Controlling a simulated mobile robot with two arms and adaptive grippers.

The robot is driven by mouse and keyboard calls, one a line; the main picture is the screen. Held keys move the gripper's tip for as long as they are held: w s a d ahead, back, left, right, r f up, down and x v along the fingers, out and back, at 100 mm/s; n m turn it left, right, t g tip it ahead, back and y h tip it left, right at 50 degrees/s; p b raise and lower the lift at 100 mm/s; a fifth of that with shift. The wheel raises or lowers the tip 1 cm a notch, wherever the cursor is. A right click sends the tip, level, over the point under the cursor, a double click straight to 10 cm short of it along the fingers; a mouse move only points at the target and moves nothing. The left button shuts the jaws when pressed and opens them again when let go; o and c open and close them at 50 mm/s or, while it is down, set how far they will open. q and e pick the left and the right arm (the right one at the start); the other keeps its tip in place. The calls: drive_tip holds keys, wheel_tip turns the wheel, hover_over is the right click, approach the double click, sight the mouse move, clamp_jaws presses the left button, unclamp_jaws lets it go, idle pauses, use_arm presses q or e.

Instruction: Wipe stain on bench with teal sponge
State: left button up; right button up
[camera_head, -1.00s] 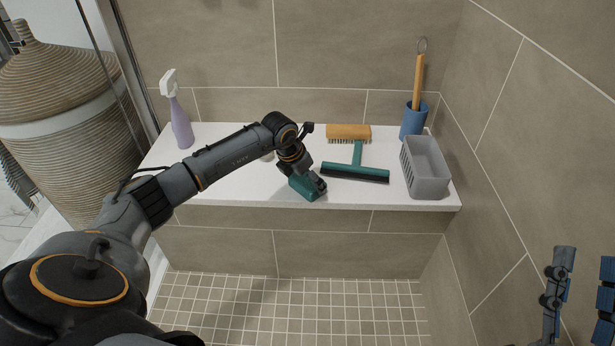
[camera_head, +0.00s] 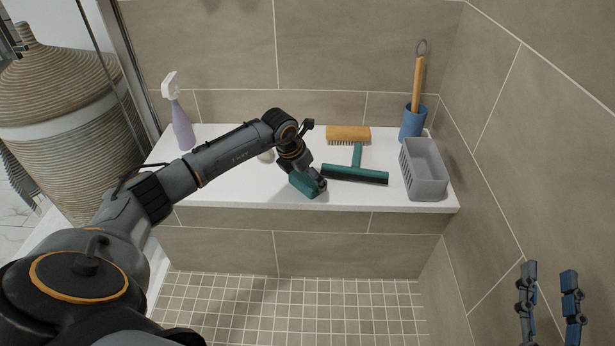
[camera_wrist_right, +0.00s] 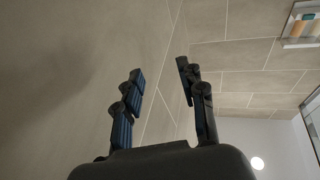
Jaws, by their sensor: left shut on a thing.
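My left gripper (camera_head: 311,182) is shut on the teal sponge (camera_head: 301,185) at the front part of the white bench (camera_head: 230,190), left of the squeegee. The sponge seems to be at the bench top; whether it presses on it I cannot tell. No stain shows clearly; my left arm hides part of the bench. My right gripper (camera_head: 549,300) is open and empty at the lower right, off the bench. In the right wrist view its two fingers (camera_wrist_right: 158,100) stand apart with nothing between them.
A purple spray bottle (camera_head: 182,128) stands at left. A small pale round object (camera_head: 266,156) lies behind my left arm.

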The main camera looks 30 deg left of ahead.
use_arm(q)
drive_tip(key=shift+r+p, duration=0.35)
drive_tip(key=shift+r, duration=0.25)
drive_tip(key=shift+r+p, duration=0.5)
drive_tip(key=shift+r, duration=0.05)
drive_tip(key=shift+r+p, duration=0.35)
drive_tip(key=shift+r, duration=0.1)
drive_tip(key=shift+r+p, duration=0.3)
drive_tip(key=shift+r, duration=0.1)
use_arm(e)
drive_tip(key=s+d+f+g+h, duration=0.1)
drive_tip(key=f+g, duration=0.3)
drive_tip(key=f, duration=0.2)
drive_tip(key=s+d+f+g+h, duration=0.1)
drive_tip(key=s+d+f+g, duration=0.1)
drive_tip(key=f+g, duration=0.2)
drive_tip(key=shift+s+f+g+h, duration=0.2)
drive_tip(key=shift+f+g+h, duration=0.15)
drive_tip(key=shift+f, duration=1.4)
